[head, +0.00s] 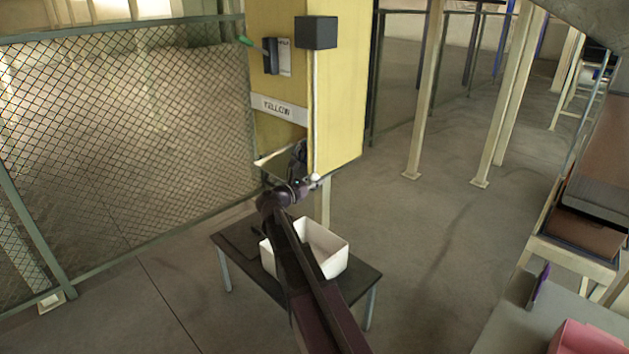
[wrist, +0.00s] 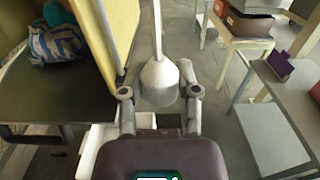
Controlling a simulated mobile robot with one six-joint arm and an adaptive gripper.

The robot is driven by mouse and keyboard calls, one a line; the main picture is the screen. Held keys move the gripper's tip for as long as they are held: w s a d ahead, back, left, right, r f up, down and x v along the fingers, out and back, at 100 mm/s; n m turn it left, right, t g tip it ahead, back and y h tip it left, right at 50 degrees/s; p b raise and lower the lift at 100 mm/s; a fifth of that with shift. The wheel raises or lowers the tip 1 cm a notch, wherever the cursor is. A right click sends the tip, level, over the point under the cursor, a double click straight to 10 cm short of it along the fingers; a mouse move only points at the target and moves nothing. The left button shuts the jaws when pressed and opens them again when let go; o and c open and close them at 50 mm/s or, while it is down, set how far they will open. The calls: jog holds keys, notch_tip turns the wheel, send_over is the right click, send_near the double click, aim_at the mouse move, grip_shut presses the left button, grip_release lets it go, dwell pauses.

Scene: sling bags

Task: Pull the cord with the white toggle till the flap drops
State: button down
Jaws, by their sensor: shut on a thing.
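The cord (head: 315,110) hangs from a dark box (head: 316,32) on the front corner of a yellow cabinet (head: 338,90). Its white toggle (head: 314,178) is at the lower end. In the wrist view the toggle (wrist: 158,84) is a pale cone between the two fingers, with the cord rising from its top. My gripper (wrist: 160,92) is shut on the toggle. In the head view my gripper (head: 306,182) is small and partly hidden by my arm. A pale edge (head: 280,152) shows below the YELLOW label (head: 279,108); I cannot tell whether it belongs to the flap.
A white bin (head: 330,254) stands on a dark table (head: 360,284) below the cabinet. A blue-striped bag (wrist: 57,45) lies on a dark surface in the wrist view. A green-tipped lever (head: 251,44) is on the cabinet front.

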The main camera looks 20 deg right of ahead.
jog(key=shift+f+b, duration=0.4)
jog(key=shift+f, duration=0.35)
jog(key=shift+c, duration=1.5)
grip_release()
jog(key=shift+a, duration=0.1)
jog(key=v, duration=1.1)
jog(key=shift+s+a, duration=0.15)
jog(key=shift+a, duration=0.2)
